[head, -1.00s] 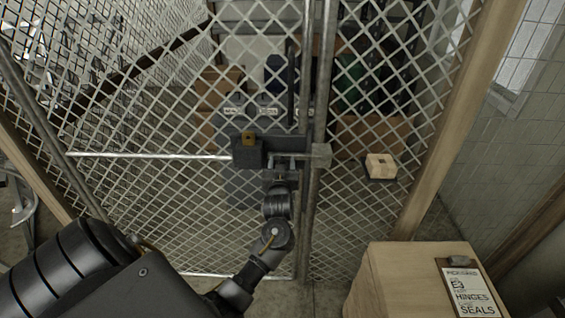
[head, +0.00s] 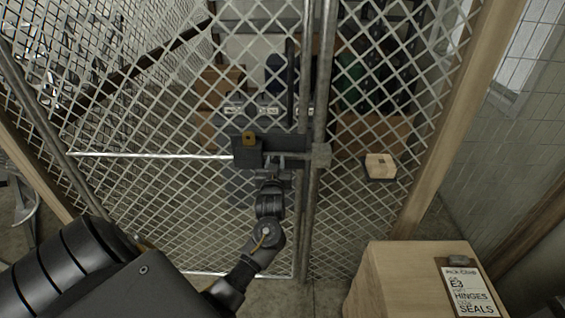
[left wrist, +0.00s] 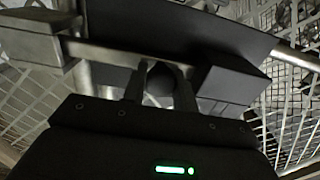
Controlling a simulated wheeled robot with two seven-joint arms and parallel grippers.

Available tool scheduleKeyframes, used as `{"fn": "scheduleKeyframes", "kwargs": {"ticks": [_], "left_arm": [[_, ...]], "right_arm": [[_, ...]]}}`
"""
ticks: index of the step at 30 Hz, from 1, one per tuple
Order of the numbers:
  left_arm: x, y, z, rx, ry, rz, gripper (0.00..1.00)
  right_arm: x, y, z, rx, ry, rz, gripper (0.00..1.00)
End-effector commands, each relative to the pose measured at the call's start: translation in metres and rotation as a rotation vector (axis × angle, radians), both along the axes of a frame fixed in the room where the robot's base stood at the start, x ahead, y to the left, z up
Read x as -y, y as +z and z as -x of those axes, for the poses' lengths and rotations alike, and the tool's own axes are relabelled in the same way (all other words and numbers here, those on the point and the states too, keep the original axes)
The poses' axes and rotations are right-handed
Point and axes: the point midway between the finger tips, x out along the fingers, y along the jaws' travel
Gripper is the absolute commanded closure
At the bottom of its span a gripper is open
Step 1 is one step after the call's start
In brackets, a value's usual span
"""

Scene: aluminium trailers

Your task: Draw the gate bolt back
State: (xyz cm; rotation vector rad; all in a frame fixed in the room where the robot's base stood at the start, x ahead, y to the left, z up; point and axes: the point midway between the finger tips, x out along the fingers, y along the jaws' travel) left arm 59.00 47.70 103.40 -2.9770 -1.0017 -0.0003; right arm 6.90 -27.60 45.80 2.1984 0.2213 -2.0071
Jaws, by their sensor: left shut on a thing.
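The gate bolt (left wrist: 100,53) is a grey metal rod in a dark housing (head: 247,152) on the mesh gate (head: 190,190). A grey keeper block (head: 321,155) sits on the post to its right; it also shows at the upper left of the left wrist view (left wrist: 32,43). My left gripper (head: 271,179) reaches up from below to the bolt. In the left wrist view its two fingers (left wrist: 160,85) are shut on a dark round knob (left wrist: 160,78) under the rod. My right gripper is out of view.
A small brass-coloured padlock (head: 249,139) is on the housing. A wooden block (head: 380,166) sits on a dark plate right of the post. Boxes lie behind the mesh.

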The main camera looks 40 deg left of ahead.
Motion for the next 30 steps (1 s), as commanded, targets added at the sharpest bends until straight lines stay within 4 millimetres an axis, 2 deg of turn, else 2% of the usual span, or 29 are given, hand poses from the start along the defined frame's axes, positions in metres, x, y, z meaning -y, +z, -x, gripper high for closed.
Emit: {"fn": "scheduleKeyframes", "kwargs": {"ticks": [2,8,9,14,30], "left_arm": [[-0.0067,0.0014,0.0048,-0.001,0.003,-0.002,1.0],[-0.0061,0.0007,0.0042,0.001,0.002,-0.001,1.0],[-0.0061,0.0007,0.0041,0.001,0.002,-0.001,0.7],[-0.0059,0.0006,0.0041,0.0,0.001,0.0,0.5],[-0.0071,-0.0009,0.0087,-0.001,0.009,0.001,0.5]], "right_arm": [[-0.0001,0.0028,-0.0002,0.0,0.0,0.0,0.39],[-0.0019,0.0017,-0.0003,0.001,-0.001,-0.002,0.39],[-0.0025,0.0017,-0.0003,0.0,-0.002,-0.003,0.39],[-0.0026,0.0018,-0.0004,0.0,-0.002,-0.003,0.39],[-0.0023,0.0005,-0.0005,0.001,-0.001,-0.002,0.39]]}}
